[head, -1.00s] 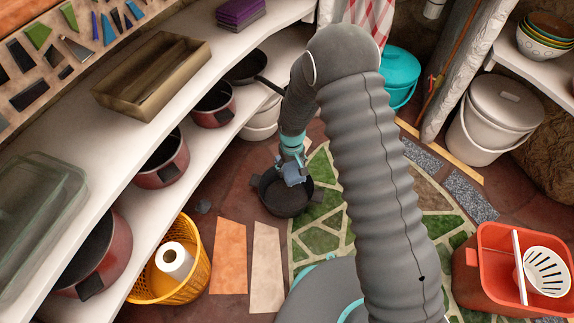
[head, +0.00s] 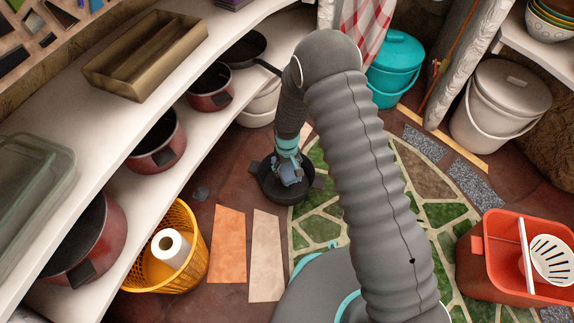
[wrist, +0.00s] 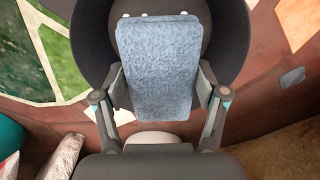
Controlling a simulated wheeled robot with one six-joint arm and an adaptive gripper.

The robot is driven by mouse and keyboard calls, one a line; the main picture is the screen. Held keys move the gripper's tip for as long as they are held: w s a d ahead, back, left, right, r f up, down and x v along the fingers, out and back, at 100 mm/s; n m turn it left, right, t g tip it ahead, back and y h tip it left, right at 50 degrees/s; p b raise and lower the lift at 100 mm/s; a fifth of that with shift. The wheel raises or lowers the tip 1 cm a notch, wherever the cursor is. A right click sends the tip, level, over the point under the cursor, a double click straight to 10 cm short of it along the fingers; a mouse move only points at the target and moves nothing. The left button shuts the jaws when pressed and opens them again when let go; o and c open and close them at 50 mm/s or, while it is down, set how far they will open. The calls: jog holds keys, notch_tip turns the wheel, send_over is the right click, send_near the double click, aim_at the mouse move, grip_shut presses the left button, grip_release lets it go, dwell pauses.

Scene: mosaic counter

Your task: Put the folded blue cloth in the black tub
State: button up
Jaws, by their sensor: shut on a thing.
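The folded blue cloth (wrist: 158,70) is a small light-blue slab held between the two fingers of my gripper (wrist: 160,88) in the wrist view. In the head view my gripper (head: 289,172) points down over the black tub (head: 284,191) on the floor, with the cloth (head: 292,170) partly hidden by the fingers. In the wrist view the tub's dark rim and inside (wrist: 228,40) show behind the cloth. I cannot tell whether the cloth touches the tub's bottom.
White shelves with red pots (head: 157,142) stand on the left. A yellow basket (head: 187,255) is on the floor below them. A teal bucket (head: 394,72) stands behind the tub, and a red bin (head: 497,282) is at right. Tiled floor surrounds the tub.

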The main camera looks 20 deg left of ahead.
aim_at(287, 168)
jog(key=shift+f+b, duration=0.65)
jog(key=shift+f, duration=1.05)
jog(key=o, duration=1.3)
jog(key=shift+o, duration=0.2)
notch_tip(287, 168, up, 7)
jog(key=p, duration=0.3)
jog(key=shift+p, duration=0.3)
